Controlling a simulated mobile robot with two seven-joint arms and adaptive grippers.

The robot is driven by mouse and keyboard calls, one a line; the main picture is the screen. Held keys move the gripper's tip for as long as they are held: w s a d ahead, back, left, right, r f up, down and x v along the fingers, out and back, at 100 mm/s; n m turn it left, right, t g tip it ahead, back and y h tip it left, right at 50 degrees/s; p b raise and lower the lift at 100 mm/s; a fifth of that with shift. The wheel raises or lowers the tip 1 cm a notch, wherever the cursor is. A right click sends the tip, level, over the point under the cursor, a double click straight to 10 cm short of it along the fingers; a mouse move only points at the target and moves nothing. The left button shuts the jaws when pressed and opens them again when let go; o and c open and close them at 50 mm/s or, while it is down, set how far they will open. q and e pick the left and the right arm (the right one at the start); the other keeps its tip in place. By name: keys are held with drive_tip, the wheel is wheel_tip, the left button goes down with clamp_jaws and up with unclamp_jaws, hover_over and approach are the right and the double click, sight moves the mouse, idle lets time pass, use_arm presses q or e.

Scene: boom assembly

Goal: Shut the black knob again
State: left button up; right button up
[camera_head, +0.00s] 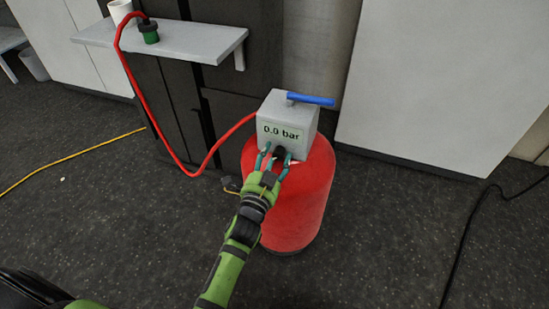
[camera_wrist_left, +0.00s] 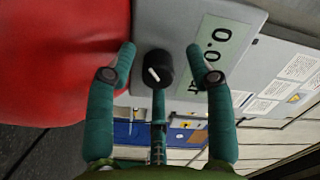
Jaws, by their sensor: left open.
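The black knob (camera_wrist_left: 157,69) is on the front of the grey box (camera_head: 290,118), below the display that reads "0.0 bar" (camera_head: 281,131). A white mark runs slantwise across the knob's face. The knob also shows, partly hidden, in the head view (camera_head: 280,152). My left gripper (camera_head: 275,155) is open in front of the box. In the left wrist view the left gripper's fingers (camera_wrist_left: 160,62) stand on either side of the knob, with a gap on each side. My right gripper is not in view.
The box sits on a red tank (camera_head: 310,195), with a blue handle (camera_head: 312,100) on top. A red hose (camera_head: 158,115) runs to a green-and-black fitting (camera_head: 149,32) on a shelf (camera_head: 185,40). A black cable (camera_head: 468,225) lies on the floor at right.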

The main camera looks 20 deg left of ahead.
use_arm(q)
drive_tip(key=shift+s+d+f, duration=0.15)
drive_tip(key=shift+s, duration=0.3)
drive_tip(key=s, duration=0.7)
drive_tip(key=w+n, duration=0.2)
drive_tip(key=n, duration=0.3)
drive_tip(key=w+n, duration=0.3)
drive_tip(key=n, duration=0.2)
drive_tip(key=w+n+p, duration=0.1)
drive_tip(key=w+n, duration=0.2)
drive_tip(key=n, duration=0.2)
drive_tip(key=shift+d, duration=0.15)
drive_tip(key=shift+w, duration=0.4)
clamp_jaws()
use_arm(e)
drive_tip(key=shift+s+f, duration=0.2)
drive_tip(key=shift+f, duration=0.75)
